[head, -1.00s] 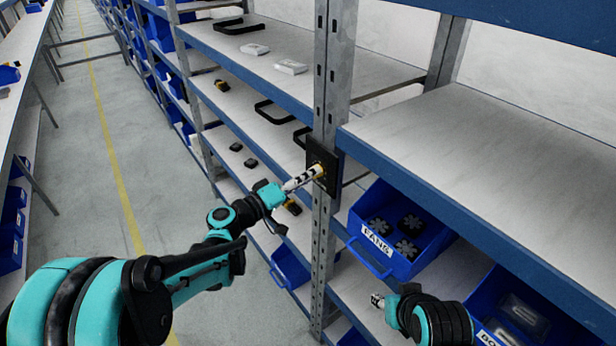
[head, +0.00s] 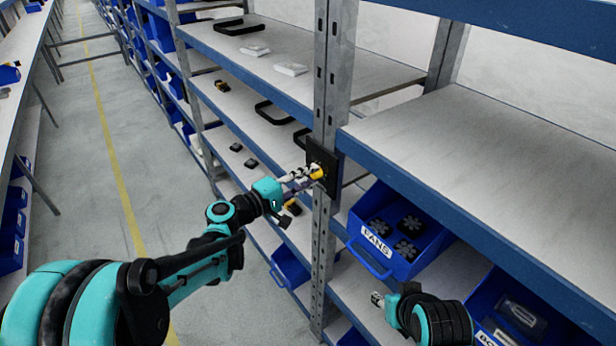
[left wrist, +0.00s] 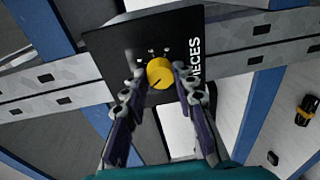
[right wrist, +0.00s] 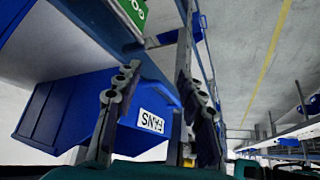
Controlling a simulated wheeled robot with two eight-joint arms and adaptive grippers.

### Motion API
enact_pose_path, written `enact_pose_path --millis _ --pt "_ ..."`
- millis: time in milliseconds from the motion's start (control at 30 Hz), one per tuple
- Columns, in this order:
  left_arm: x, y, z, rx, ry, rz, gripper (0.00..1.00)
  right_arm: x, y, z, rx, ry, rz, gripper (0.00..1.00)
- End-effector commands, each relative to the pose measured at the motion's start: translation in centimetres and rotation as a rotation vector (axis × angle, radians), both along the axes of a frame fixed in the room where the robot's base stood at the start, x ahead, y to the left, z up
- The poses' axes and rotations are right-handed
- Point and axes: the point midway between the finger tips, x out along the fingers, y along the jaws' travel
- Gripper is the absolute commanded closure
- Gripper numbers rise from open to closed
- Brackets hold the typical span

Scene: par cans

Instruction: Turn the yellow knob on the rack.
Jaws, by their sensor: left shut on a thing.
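The yellow knob (head: 316,172) sits on a black plate (head: 335,181) fixed to the grey rack upright. In the left wrist view the knob (left wrist: 160,75) faces me, with a dark pointer line and small marks above it. My left gripper (head: 310,174) is at the knob, its two fingertips (left wrist: 160,80) on either side and closed on it. My right gripper (head: 378,300) is low beside the rack, away from the knob. In the right wrist view its fingers (right wrist: 160,75) stand apart with nothing between them.
A blue bin labelled FANS (head: 402,262) stands on the shelf right of the upright (head: 322,250). Another blue bin (head: 480,300) is near my right arm. The upper right shelf (head: 480,135) is bare. The aisle floor (head: 80,220) on the left is clear.

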Motion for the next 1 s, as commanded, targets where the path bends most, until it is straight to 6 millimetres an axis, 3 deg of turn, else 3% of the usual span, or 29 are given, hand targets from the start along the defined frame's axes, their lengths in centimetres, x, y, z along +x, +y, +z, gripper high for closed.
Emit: enact_pose_path --millis 600,1000 --pt "0.11 0.12 0.11 -0.325 0.450 0.000 1.00 0.00 0.00 0.39 0.000 0.000 0.000 0.60" --pt "0.14 0.14 0.12 -0.442 0.611 0.000 1.00 0.00 0.00 0.44 0.000 0.000 0.000 0.60"
